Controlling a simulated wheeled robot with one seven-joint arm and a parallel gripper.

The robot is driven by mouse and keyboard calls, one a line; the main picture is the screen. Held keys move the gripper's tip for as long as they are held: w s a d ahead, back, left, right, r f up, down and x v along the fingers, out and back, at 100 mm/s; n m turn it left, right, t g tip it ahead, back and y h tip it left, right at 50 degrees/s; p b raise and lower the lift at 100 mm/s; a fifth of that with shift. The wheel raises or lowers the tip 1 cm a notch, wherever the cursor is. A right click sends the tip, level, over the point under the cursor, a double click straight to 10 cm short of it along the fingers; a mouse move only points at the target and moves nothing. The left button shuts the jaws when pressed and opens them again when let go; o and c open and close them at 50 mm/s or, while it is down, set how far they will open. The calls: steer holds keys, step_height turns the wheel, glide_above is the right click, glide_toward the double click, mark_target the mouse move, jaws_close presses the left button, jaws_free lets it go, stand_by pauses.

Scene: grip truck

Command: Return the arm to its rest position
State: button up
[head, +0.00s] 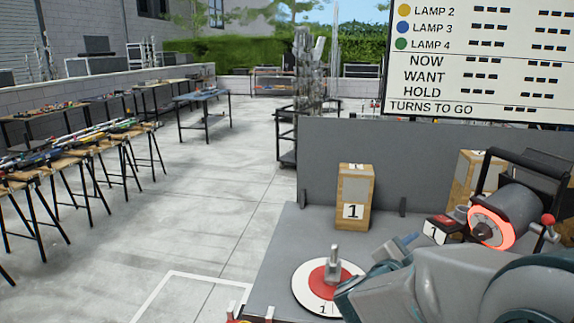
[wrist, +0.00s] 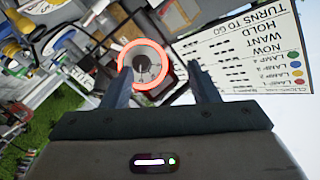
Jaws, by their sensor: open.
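My arm (head: 440,285) reaches in from the lower right of the head view, low over the grey bench. My gripper (wrist: 162,78) shows in the wrist view with its two dark fingers apart and nothing between them. Beyond the fingers is a lamp with a glowing red ring (wrist: 124,57), which also shows in the head view (head: 491,228) at the right, behind my arm. In the head view my arm hides part of the bench and the edge of a round target.
A red-and-white target (head: 302,284) with a grey metal knob (head: 333,264) lies on the bench (head: 277,262). A wooden block marked 1 (head: 354,190) stands behind it. A sign board (head: 480,60) hangs above the grey panel (head: 335,140). Open floor (head: 225,200) lies left.

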steer(key=w+a+f+n+t+y, duration=0.1)
steer(key=a+f+n+y, duration=0.2)
steer(key=a+n+y, duration=1.05)
steer(key=s+f+n+g, duration=0.2)
steer(key=s+g, duration=0.2)
steer(key=s, duration=0.4)
steer(key=s+a+f+n+g+p, duration=0.1)
steer(key=s+g, duration=0.3)
steer(key=s, duration=0.4)
steer(key=shift+s+a+f+n+g+p, duration=0.2)
steer(key=shift+a+f+n+g+p, duration=0.05)
steer(key=shift+f+n+g+p, duration=0.1)
steer(key=c, duration=0.4)
steer(key=shift+d, duration=0.1)
